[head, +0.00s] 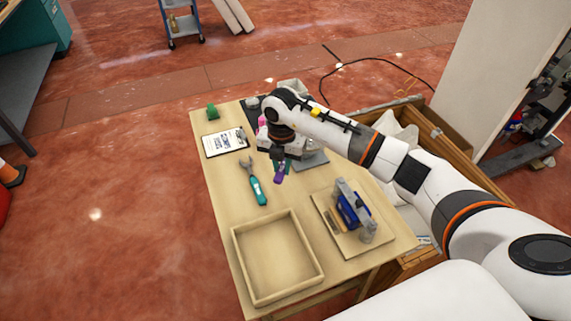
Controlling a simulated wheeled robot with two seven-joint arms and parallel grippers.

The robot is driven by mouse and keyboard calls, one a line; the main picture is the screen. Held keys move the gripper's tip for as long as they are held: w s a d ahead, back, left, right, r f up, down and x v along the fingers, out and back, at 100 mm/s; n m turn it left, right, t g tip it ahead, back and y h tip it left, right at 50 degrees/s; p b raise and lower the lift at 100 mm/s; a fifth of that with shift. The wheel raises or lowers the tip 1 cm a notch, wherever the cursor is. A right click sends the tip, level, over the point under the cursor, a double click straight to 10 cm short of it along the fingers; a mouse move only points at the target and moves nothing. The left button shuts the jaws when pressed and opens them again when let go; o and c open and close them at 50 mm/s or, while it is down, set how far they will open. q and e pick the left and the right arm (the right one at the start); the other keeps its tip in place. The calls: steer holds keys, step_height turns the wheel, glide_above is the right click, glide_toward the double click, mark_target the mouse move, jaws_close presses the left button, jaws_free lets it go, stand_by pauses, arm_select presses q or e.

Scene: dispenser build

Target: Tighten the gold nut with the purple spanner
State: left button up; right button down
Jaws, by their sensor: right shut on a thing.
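My right gripper (279,160) reaches in over the far part of the wooden table, pointing down. It is shut on the purple spanner (280,175), whose purple end shows just below the fingers. The rest of the spanner is hidden by the gripper. I cannot make out the gold nut; my right arm and hand cover part of the far side of the table. A grey plate (313,160) lies just right of the gripper, partly covered by the arm. My left gripper is not in view.
A teal spanner (257,188) lies left of the gripper. An empty wooden tray (238,266) is at the front left. A board with a blue and grey device (352,208) is at the right.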

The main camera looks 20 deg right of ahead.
steer(key=shift+w+a+m, duration=0.35)
steer(key=shift+w+m, duration=0.1)
steer(key=shift+m, duration=0.15)
steer(key=shift+s+d+n, duration=0.4)
steer(key=shift+s+n, duration=0.05)
steer(key=shift+n, duration=0.15)
steer(key=shift+r, duration=0.1)
steer(key=shift+r+p, duration=1.7)
steer(key=shift+r, duration=0.3)
